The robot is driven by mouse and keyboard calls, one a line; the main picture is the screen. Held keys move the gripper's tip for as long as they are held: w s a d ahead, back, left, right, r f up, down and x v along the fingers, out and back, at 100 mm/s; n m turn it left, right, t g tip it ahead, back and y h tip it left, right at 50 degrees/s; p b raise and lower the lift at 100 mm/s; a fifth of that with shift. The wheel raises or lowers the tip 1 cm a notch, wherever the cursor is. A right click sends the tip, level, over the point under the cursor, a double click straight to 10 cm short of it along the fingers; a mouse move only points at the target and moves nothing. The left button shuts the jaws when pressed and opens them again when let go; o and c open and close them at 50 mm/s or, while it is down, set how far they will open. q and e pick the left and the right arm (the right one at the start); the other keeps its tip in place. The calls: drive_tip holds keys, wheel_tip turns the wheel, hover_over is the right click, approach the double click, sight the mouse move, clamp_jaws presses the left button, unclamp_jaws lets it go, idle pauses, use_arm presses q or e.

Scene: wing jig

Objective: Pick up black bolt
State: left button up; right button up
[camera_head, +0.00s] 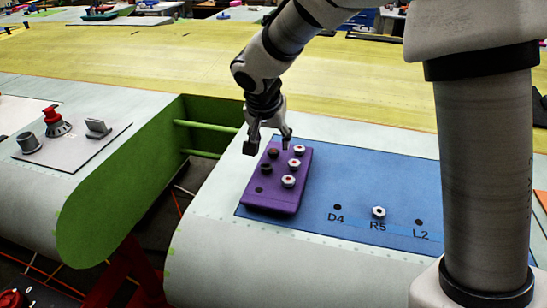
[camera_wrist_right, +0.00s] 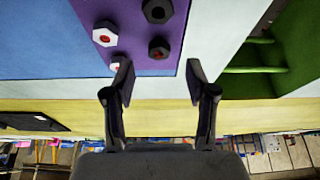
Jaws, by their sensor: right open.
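A purple block (camera_head: 272,203) holds two black bolts in its left column: a far one (camera_head: 273,153) and a nearer one (camera_head: 266,169). The far black bolt also shows in the right wrist view (camera_wrist_right: 159,47), with the nearer black bolt (camera_wrist_right: 157,10) at the top edge. My right gripper (camera_head: 268,145) is open and empty above the far-left end of the block. In the wrist view its fingers (camera_wrist_right: 157,82) are apart, with the far black bolt just beyond the gap between them. My left gripper is not in view.
Several white bolts (camera_head: 289,181) stand in the block's right column, close beside the black ones. A blue mat (camera_head: 365,175) carries marks D4, R5 and L2, with a white bolt (camera_head: 379,212) at R5. A green-walled gap (camera_head: 205,125) opens left of the block.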

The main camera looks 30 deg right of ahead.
sight(273, 151)
drive_tip(key=x, duration=0.3)
drive_tip(key=shift+a+f, duration=0.1)
drive_tip(key=shift+f, duration=0.1)
drive_tip(key=shift+d+f, duration=0.2)
drive_tip(key=shift+f, duration=0.2)
drive_tip(key=shift+r, duration=0.1)
clamp_jaws()
